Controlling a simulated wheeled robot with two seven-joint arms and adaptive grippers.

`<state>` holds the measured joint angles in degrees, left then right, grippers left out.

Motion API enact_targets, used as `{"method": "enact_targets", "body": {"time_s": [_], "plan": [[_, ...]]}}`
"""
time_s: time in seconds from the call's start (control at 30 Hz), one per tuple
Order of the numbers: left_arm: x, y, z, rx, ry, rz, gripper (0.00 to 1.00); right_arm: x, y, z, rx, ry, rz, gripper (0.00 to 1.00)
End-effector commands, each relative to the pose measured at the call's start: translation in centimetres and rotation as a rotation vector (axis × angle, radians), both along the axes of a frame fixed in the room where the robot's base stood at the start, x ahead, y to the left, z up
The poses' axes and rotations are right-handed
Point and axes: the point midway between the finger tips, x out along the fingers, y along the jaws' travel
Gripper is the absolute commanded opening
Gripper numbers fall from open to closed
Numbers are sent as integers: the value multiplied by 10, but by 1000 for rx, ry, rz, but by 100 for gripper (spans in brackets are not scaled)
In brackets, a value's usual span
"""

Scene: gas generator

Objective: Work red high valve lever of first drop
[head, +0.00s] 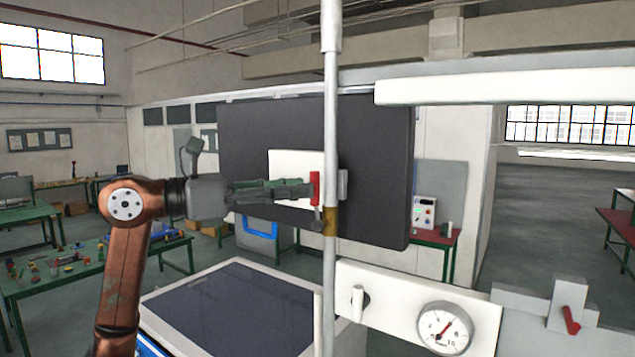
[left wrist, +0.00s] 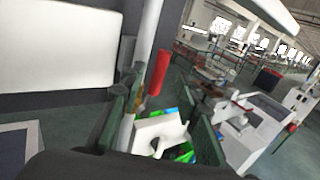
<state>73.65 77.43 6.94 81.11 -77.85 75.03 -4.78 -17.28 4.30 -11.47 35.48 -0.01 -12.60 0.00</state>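The red valve lever (head: 315,188) hangs upright on the vertical grey pipe (head: 330,120), above a brass-coloured section. It also shows in the left wrist view (left wrist: 158,72), past the fingertips and between their lines. My left gripper (head: 309,190) comes in level from the left, its dark green fingers ending right beside the lever. In the left wrist view the fingers (left wrist: 160,108) stand apart with nothing gripped between them. Whether a fingertip touches the lever cannot be told. My right gripper is not in view.
A white panel with a round gauge (head: 445,328) and a second red lever (head: 570,320) stand lower right. A large dark board (head: 375,150) is behind the pipe. A slanted dark-topped console (head: 235,310) lies below my left arm. Green workbenches (head: 75,270) stand left.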

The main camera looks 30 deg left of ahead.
Motion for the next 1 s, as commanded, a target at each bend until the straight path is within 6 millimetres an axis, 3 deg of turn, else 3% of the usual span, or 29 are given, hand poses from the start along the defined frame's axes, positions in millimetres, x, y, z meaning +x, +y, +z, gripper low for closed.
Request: {"method": "enact_targets", "body": {"time_s": [0.1,0.2,0.5,0.63,1.0], "plan": [[14,-12,2,1,1,-2,30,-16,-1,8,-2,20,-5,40],[24,-20,2,0,0,-2,30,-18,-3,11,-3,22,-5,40],[34,-28,0,1,-1,-2,30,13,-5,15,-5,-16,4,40],[34,-28,0,0,0,-3,30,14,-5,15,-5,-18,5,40],[34,-28,0,0,0,-4,4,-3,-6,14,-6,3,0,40]]}}
